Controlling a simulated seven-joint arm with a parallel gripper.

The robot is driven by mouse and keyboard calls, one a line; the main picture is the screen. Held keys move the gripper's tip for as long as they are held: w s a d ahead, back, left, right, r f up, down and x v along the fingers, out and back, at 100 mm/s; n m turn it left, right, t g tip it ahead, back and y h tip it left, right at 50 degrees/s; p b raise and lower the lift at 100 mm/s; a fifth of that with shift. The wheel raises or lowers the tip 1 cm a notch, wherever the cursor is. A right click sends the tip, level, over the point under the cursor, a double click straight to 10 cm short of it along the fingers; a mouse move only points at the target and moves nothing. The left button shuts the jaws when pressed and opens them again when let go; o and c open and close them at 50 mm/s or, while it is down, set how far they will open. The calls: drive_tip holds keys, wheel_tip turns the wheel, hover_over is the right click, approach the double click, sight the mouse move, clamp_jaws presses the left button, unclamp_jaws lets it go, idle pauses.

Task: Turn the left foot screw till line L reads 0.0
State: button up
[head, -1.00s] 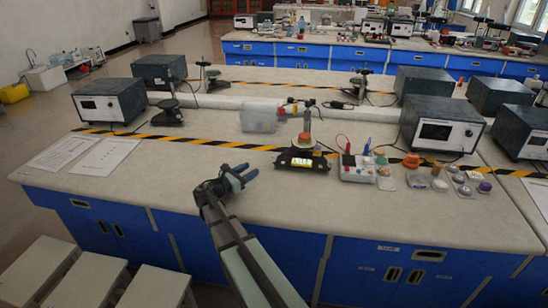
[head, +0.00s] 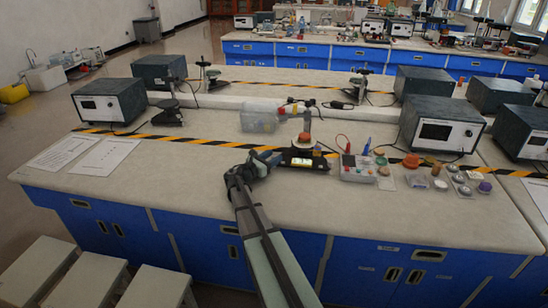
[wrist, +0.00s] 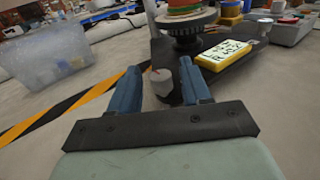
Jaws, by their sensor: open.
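The levelling device shows in the head view as a dark base (head: 300,160) with an orange and grey top. In the wrist view, its black plate (wrist: 215,75) carries a dark round disc (wrist: 186,25) and a yellow readout (wrist: 229,52) with lines L and R; the digits are too blurred to read surely. A pale grey knob with a small red mark, apparently the left foot screw (wrist: 163,82), stands at the plate's near left end. My gripper (wrist: 160,76) is open, its blue fingers on either side of the knob; contact cannot be told. In the head view my gripper (head: 265,162) is at the device's left.
A clear plastic box (wrist: 48,55) stands left of the device, beyond the yellow-black tape (wrist: 60,118). A grey box with coloured leads (head: 358,168) and several small pots stand to the right.

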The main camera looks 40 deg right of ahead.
drive_tip(key=shift+w+d, duration=0.1)
drive_tip(key=shift+d, duration=0.55)
clamp_jaws()
